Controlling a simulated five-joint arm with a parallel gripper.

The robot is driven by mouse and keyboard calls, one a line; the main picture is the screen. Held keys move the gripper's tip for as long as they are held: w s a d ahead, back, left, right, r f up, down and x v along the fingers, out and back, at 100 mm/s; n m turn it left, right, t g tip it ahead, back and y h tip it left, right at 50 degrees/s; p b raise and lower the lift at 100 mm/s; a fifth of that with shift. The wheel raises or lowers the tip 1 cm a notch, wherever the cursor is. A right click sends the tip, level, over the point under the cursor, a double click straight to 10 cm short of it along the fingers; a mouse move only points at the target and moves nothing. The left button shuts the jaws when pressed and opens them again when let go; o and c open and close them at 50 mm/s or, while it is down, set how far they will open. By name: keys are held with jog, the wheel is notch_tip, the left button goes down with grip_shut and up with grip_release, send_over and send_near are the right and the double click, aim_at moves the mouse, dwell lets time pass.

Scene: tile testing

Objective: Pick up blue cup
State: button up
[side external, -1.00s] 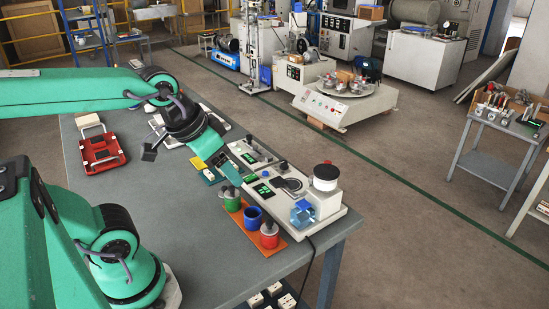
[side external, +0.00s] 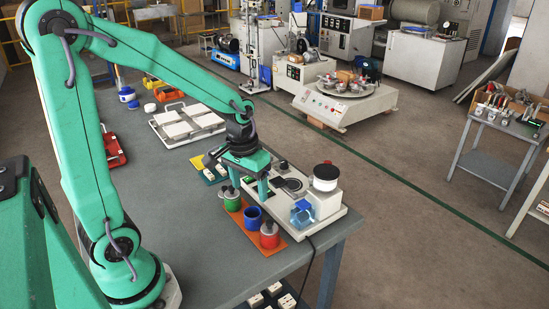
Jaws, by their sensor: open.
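The blue cup (side external: 253,219) stands upright in the middle of a row on an orange tray (side external: 288,236), near the table's right edge. A green cup (side external: 232,203) stands behind it to the left, and a red cup (side external: 269,240) stands in front to the right. Both of these have grey pieces at their tops; the blue cup shows an open top. My gripper (side external: 249,188) points down, open, with its two green fingers spread. In the picture it is just above and behind the blue cup, apart from it. Its exact height is hard to tell.
A white testing machine (side external: 325,205) with a black-topped cylinder stands close at the right of the cups. White tiles lie in a tray (side external: 160,118) farther back. A red carrier (side external: 112,155) is partly behind my arm. The front table area is clear.

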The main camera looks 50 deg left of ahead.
aim_at(253, 214)
jog(key=shift+n+g, duration=0.4)
jog(key=shift+g, duration=0.1)
jog(key=shift+w+a+f, duration=0.15)
jog(key=shift+a+f, duration=0.05)
jog(key=shift+f, duration=0.45)
jog(key=shift+w+a+f, duration=0.15)
jog(key=shift+a+f, duration=0.1)
jog(key=shift+f, duration=0.4)
jog(key=shift+w+a+f, duration=0.15)
jog(key=shift+a+f, duration=0.05)
jog(key=shift+f, duration=0.45)
jog(key=shift+f, duration=1.3)
jog(key=shift+f, duration=0.1)
jog(key=shift+w+f, duration=0.2)
jog(key=shift+f, duration=2.25)
jog(key=c, duration=1.2)
jog(key=shift+r, duration=0.15)
